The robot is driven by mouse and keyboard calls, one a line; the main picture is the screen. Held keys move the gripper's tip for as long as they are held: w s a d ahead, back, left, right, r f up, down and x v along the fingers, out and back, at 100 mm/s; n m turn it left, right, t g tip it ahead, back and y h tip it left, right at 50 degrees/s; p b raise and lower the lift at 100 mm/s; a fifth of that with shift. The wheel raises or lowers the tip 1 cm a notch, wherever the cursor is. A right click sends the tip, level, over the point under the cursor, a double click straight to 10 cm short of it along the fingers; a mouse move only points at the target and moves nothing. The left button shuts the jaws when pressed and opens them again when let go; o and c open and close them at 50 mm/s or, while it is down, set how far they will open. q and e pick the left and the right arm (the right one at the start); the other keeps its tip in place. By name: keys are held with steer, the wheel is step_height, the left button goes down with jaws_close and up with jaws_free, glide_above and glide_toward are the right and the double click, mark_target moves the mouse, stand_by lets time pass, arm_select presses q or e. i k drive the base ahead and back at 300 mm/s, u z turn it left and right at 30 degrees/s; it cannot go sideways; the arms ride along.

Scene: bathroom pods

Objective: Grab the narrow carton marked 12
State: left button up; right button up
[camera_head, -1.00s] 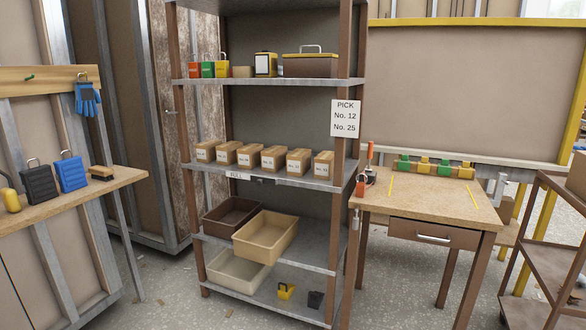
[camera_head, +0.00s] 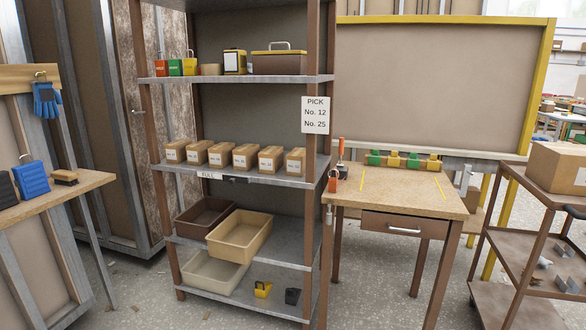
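Several narrow brown cartons stand in a row on the middle shelf (camera_head: 240,178) of the metal rack, each with a white label on its front. From left to right they include the leftmost carton (camera_head: 178,150), a middle carton (camera_head: 245,156), the one right of it (camera_head: 271,158) and the rightmost carton (camera_head: 295,160). The label numbers are too small to read surely, so I cannot tell which is 12. A sign (camera_head: 315,115) on the rack's right post reads PICK No. 12, No. 25. Neither of my grippers is in view.
Open bins (camera_head: 239,236) stand on the lower shelf. A wooden table (camera_head: 395,190) with a drawer stands right of the rack. A brown cart (camera_head: 530,265) with a large box (camera_head: 558,167) is at far right. A workbench (camera_head: 60,198) is at left. Floor shows between table and cart.

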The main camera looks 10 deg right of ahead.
mark_target(271, 159)
steer(key=u, duration=0.25)
steer(key=i, duration=1.1)
steer(key=z, duration=0.85)
steer(key=i, duration=0.85)
steer(key=z, duration=1.05)
